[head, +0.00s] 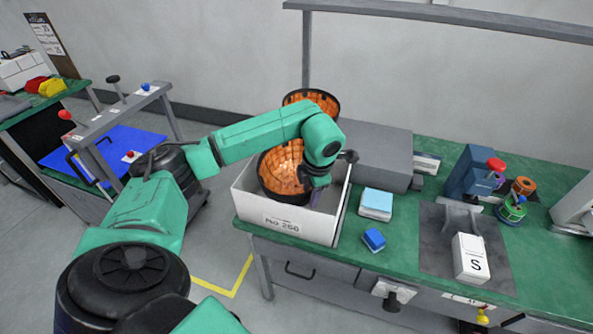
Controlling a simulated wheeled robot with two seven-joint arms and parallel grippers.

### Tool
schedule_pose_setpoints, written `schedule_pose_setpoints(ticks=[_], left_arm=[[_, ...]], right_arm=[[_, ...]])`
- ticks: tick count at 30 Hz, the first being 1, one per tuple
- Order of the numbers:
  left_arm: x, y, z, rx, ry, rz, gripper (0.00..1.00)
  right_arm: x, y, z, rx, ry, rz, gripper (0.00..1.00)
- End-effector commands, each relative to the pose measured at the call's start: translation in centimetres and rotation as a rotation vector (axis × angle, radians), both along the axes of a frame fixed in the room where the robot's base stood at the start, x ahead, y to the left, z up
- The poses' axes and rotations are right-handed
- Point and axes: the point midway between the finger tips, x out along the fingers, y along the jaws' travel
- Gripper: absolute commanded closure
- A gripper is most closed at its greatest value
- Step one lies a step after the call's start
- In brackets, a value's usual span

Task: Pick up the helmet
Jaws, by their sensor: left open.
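A dark-rimmed round shell with a glowing orange, grid-lined inside (283,168), which looks like the helmet, is in the white box (280,218) marked "No 250". A similar orange-lined part (322,101) shows above and behind my left forearm; the arm hides whether the two are joined. My left gripper (316,196) is open and points down over the box, at the right side of the lower shell. I cannot tell whether it touches the shell. My right gripper is out of view.
The green bench (405,232) bears a grey case (372,150), light blue pad (376,204), blue block (374,239) and white block marked S (470,257). A grey rail (440,15) crosses above. Red (36,84) and yellow (52,87) items lie on the left bench.

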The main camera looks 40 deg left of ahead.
Motion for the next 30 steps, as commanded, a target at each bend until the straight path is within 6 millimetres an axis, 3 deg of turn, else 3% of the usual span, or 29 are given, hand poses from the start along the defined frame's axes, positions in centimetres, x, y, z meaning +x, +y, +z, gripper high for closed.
schedule_pose_setpoints(ticks=[1,3,10,11,12,15,30], left_arm=[[0.1,0.2,-0.3,0.000,0.005,0.001,0.49],[0.2,0.3,-1.6,-0.001,0.003,-0.001,0.49],[0.4,0.5,-2.5,-0.001,-0.001,-0.001,0.49],[0.4,0.5,-2.5,-0.001,-0.001,-0.001,0.53],[0.4,0.5,-2.5,-0.001,-0.001,-0.001,0.69],[0.4,0.4,-2.5,-0.001,-0.001,-0.001,1.00],[0.4,0.4,-2.5,-0.003,0.000,-0.002,1.00]], right_arm=[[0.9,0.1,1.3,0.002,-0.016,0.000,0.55],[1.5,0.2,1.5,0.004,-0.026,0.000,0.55],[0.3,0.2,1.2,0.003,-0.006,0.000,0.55],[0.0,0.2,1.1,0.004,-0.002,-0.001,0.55],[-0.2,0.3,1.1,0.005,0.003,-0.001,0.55],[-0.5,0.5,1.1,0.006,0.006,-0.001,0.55],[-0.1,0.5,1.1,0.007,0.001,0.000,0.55]])
